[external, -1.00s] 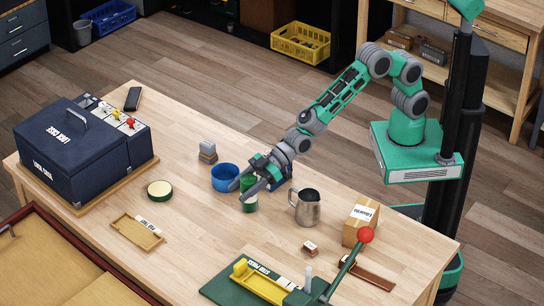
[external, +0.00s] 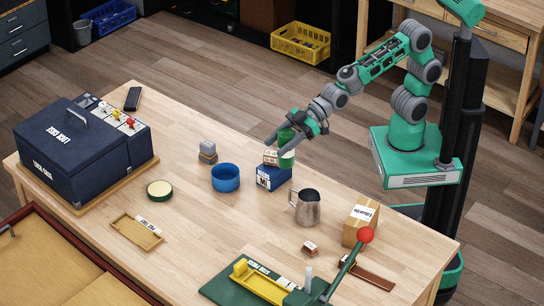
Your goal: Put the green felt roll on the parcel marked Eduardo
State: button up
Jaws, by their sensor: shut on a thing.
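My gripper (external: 284,138) is shut on the green felt roll (external: 287,158), a green cylinder with a paler lower part. It holds the roll upright, above the table and close to a small light box on a blue box; I cannot tell whether they touch. A brown cardboard parcel (external: 356,232) with a white label stands at the right side of the table. Its label is too small to read surely. The parcel lies to the right of my gripper and nearer the camera.
The blue box (external: 272,180) carries the small light box (external: 270,157). A metal jug (external: 307,209) stands between it and the parcel. A blue bowl (external: 225,178) is to the left. A red-knobbed lever (external: 366,235) rises in front of the parcel.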

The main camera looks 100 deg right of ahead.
jog(key=s+a+r+n+y+p, duration=0.1)
jog(key=s+a+r, duration=0.1)
jog(key=r, duration=0.4)
jog(key=s+a+r+p, duration=0.1)
jog(key=s+a+r, duration=0.15)
jog(key=r, duration=0.35)
jog(key=s+a+r+n+g+y, duration=0.2)
jog(key=s+a+n+g, duration=0.1)
jog(key=s, duration=0.5)
jog(key=s+a+r+n+g+y, duration=0.2)
jog(key=s+a, duration=0.1)
jog(key=s, duration=0.5)
jog(key=s+a+f+n+g+y, duration=0.2)
jog(key=s+f+n+g, duration=0.25)
jog(key=s, duration=0.65)
jog(key=shift+w+a+f+p, duration=0.45)
jog(key=shift+w+a+f, duration=0.9)
jog(key=shift+a+f, duration=0.85)
jog(key=shift+w+a+f+p, duration=0.45)
jog(key=shift+w+a+f, duration=1.1)
jog(key=shift+f, duration=1.1)
jog(key=shift+w+a+f+p, duration=0.45)
jog(key=shift+w+a+f, duration=0.7)
jog(key=shift+a+f, duration=1.15)
jog(key=o, duration=1.4)
jog(key=shift+d, duration=0.25)
